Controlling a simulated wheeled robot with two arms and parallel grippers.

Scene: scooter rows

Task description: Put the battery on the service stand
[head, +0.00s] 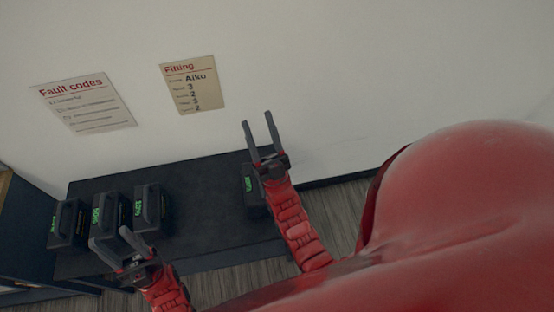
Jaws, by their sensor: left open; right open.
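Several dark batteries with green markings stand on a long dark bench (205,195) in the head view. Three of them, the far-left one (64,220), the middle one (104,208) and the third one (149,206), form a group at the left. Another battery (250,182) stands apart at the right end, partly hidden by my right gripper and arm. My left gripper (108,237) is open and empty in front of the left group. My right gripper (256,118) is open and empty, its fingers pointing up against the wall. I cannot identify a separate service stand.
A white "Fault codes" sheet (84,103) and a tan "Fitting" sheet (192,85) hang on the pale wall. The bench top between the left group and the right battery is clear. Wooden floor (225,288) shows in front.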

